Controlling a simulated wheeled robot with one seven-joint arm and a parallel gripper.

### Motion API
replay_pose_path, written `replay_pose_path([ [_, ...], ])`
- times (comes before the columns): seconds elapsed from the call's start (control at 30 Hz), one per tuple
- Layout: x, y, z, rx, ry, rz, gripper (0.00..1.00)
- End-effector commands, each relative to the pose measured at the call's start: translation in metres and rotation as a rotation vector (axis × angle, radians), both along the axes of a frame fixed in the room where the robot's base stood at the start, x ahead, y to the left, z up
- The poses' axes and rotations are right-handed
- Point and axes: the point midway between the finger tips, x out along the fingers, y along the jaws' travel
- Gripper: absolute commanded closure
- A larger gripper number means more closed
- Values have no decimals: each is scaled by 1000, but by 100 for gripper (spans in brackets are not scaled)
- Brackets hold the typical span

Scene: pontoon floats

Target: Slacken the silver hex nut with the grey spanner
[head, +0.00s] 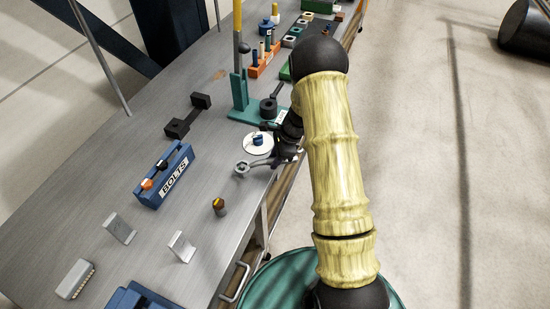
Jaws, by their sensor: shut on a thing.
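My gripper (285,151) is dark and small in the head view, at the right edge of the grey bench, below the end of my arm. It is shut on the grey spanner (259,163), which reaches out to the left, low over the bench. The spanner's ring-like head (242,168) is at its left end. A small pale spot shows at that head; it may be the silver hex nut, but it is too small to tell. I cannot tell whether the head sits around a nut or only above the bench. The gripper's fingers are partly hidden by my wrist.
A white disc (249,147) with a blue knob stands just behind the spanner. A teal stand (240,94) with an upright post is farther back. A blue BOLTS box (181,166) and a black bracket (177,128) lie left. A dark orange-topped piece (220,209) stands in front.

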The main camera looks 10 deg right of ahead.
Motion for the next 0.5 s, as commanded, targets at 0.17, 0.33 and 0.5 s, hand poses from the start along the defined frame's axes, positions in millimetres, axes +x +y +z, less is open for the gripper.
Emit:
replay_pose_path([
  [0.17,0,0,-1,0,0,0,100],
  [0.33,0,0,-5,0,-1,0,100],
  [0.5,0,0,-6,0,-1,0,100],
])
